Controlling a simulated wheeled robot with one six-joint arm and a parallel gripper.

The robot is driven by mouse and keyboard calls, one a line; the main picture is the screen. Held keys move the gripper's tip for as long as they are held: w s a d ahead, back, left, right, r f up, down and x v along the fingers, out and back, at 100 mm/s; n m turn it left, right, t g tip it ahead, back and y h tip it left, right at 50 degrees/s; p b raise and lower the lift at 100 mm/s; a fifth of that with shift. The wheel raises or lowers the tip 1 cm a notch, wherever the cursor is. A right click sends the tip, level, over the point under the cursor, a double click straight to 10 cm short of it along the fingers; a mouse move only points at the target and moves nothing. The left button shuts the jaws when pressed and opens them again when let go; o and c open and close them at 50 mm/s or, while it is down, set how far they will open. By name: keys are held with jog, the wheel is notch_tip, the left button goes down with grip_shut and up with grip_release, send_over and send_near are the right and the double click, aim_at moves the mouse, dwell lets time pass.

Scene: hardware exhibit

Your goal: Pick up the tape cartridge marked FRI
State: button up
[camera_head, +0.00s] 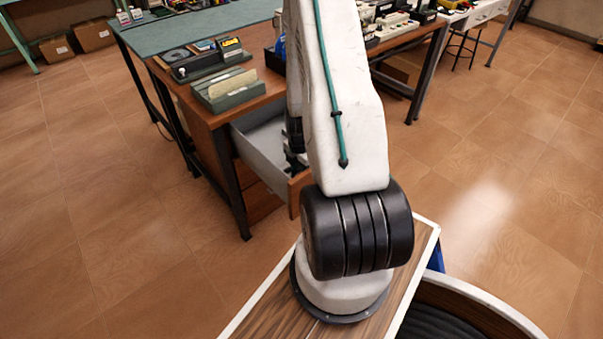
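No tape cartridge with a readable FRI mark shows in the head view; it may be hidden or too small to make out. A grey drawer (262,137) stands pulled out from the wooden desk. My gripper (293,168) is a small dark shape over or in the drawer's right part, mostly behind my white arm. Whether its fingers are open or shut, or hold anything, I cannot tell. My arm hides the drawer's right side and part of its inside.
The desk (262,98) carries a green card box (223,90) and a dark device with a yellow display (229,47). A green-topped table (150,38) adjoins at the back left. A stool (466,45) stands at the back right. Tiled floor is clear at left and right.

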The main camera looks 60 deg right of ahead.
grip_shut()
